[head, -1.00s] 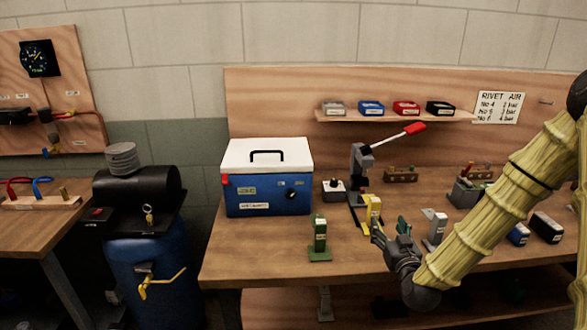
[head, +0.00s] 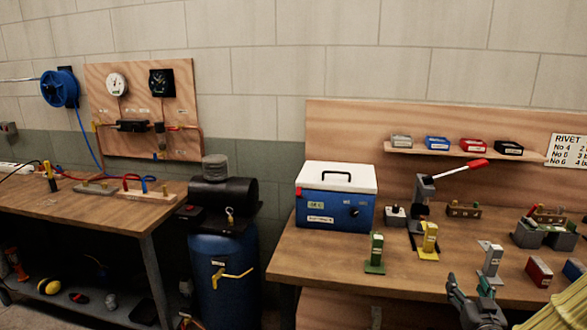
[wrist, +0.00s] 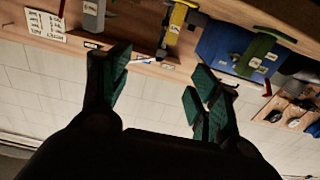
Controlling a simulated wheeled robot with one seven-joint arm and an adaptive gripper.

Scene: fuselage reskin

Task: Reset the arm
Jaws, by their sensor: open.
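My gripper (head: 472,300) is at the lower right of the head view, in front of the right bench's front edge. In the wrist view my gripper (wrist: 158,95) shows two green-padded fingers spread apart with nothing between them. My arm's yellow ribbed sleeve is cut off at the lower right corner of the head view. On the bench, a green stand (head: 375,253), a yellow stand (head: 428,240) and a grey stand (head: 490,262) are upright, all apart from the gripper.
The right bench (head: 320,262) holds a blue and white cooler box (head: 336,208), a red-handled lever press (head: 424,190), and a red block (head: 539,271). A blue tank (head: 222,270) stands left of it. A left bench (head: 110,215) carries hoses. A shelf (head: 460,153) holds several small bins.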

